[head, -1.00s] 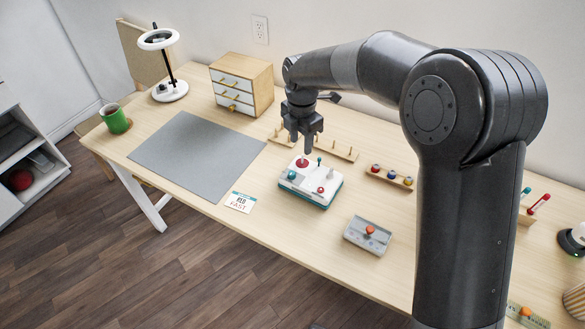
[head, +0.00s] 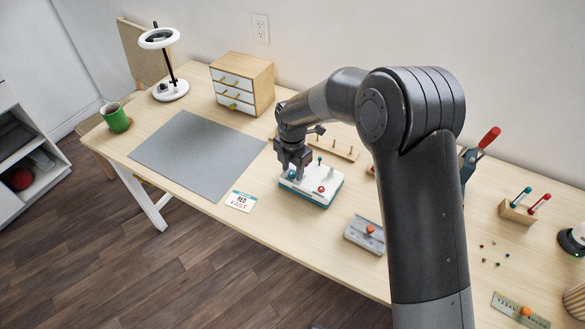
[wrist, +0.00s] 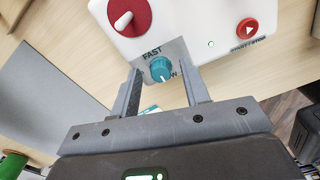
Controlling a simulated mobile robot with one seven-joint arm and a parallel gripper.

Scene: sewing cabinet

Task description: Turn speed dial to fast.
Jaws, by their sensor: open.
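The white and teal machine (head: 315,190) sits on the table, with its teal speed dial (wrist: 160,69) in clear view from the wrist. The dial's white mark points down, away from the FAST label at its upper left. Only a "W" of the other label shows at its right. My gripper (head: 294,174) is low over the machine, with its fingers open. In the wrist view the open fingers stand on either side of the dial, with gaps; I cannot tell whether they touch the panel.
A red dial with a white pointer (wrist: 128,18) and a red START/STOP button (wrist: 248,28) are nearby on the panel. A card reading RED FAST (head: 241,201) lies to the left. The grey mat (head: 195,155) is clear.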

